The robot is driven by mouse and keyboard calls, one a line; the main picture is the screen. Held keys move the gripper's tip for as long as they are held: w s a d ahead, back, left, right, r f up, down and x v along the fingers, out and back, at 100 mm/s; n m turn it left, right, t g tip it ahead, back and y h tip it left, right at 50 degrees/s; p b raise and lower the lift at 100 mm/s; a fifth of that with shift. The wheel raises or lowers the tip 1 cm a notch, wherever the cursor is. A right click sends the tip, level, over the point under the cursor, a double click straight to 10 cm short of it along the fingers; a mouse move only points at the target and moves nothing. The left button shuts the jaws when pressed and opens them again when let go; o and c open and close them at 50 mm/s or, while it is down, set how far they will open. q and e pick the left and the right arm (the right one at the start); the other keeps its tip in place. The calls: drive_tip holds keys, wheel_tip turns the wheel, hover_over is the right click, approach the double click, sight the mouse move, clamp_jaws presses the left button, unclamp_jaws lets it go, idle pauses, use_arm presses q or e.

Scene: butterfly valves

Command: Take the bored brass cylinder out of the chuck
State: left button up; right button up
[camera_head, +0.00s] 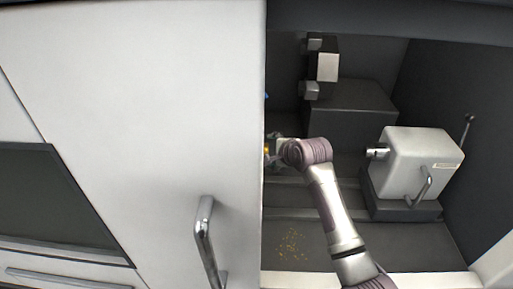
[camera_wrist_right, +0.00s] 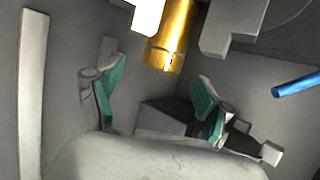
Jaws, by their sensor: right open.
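The brass cylinder (camera_wrist_right: 168,42) is at the top of the right wrist view, between bright and grey chuck jaws (camera_wrist_right: 233,28). Its near end points down toward my fingers; its other end is cut off by the frame. My right gripper (camera_wrist_right: 160,88) is open, its two green-padded fingers apart and empty, with the cylinder's end just beyond them. In the head view my right arm reaches into the machine, and its gripper (camera_head: 277,148) is partly hidden at the white door's edge. A small golden spot shows there. Most of the chuck is hidden behind the door. My left gripper is not in view.
A white door (camera_head: 150,110) with a handle (camera_head: 207,240) covers the left. A white tailstock block (camera_head: 415,160) with a lever stands right of my arm. A dark tool post (camera_head: 323,68) is behind. Golden chips (camera_head: 291,243) lie in front. A blue rod (camera_wrist_right: 297,85) shows at right.

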drive_tip(key=shift+x, duration=1.5)
clamp_jaws()
drive_tip(key=shift+r, duration=0.2)
